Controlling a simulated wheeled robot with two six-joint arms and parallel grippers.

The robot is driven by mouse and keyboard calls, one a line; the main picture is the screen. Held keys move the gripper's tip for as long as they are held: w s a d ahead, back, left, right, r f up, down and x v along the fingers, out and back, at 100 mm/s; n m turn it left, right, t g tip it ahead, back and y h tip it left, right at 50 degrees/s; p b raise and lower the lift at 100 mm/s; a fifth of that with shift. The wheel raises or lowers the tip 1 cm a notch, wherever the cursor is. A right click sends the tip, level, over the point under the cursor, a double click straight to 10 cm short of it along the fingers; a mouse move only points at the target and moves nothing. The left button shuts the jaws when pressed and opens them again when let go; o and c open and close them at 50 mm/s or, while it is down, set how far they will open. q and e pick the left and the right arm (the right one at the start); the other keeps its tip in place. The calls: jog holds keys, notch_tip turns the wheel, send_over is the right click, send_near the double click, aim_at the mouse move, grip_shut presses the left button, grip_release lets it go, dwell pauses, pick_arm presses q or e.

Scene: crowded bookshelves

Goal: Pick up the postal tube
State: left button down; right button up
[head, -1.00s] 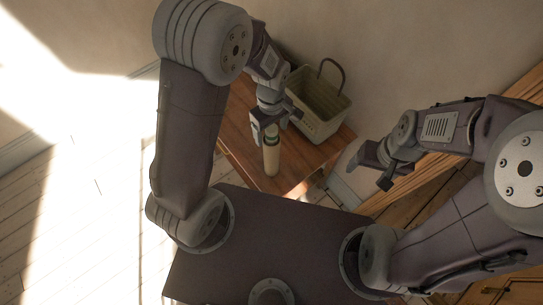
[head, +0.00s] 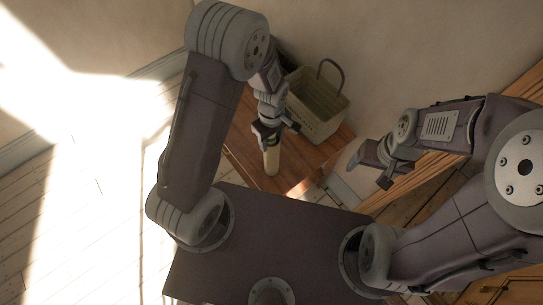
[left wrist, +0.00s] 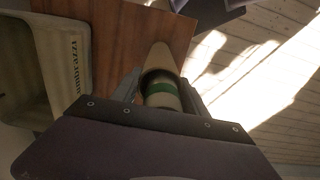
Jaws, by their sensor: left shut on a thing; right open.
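The postal tube (head: 271,160) is a pale cream cylinder that stands on the wooden table, below my left gripper in the head view. The gripper hides the tube's top in the head view. My right gripper (head: 370,167) is open and empty, well to the right of the table.
A beige basket (head: 318,104) with a dark handle stands on the wooden table (head: 240,135), right behind the tube. It also shows at the left of the left wrist view (left wrist: 75,60). A wall rises behind. A wooden shelf edge (head: 515,95) lies at the right.

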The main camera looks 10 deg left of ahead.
pick_arm(q)
jog(key=s+a+r+b, duration=0.1)
jog(key=s+a+r, duration=0.2)
jog(key=s+r, duration=0.8)
dwell(0.6)
jog(key=shift+s, duration=0.1)
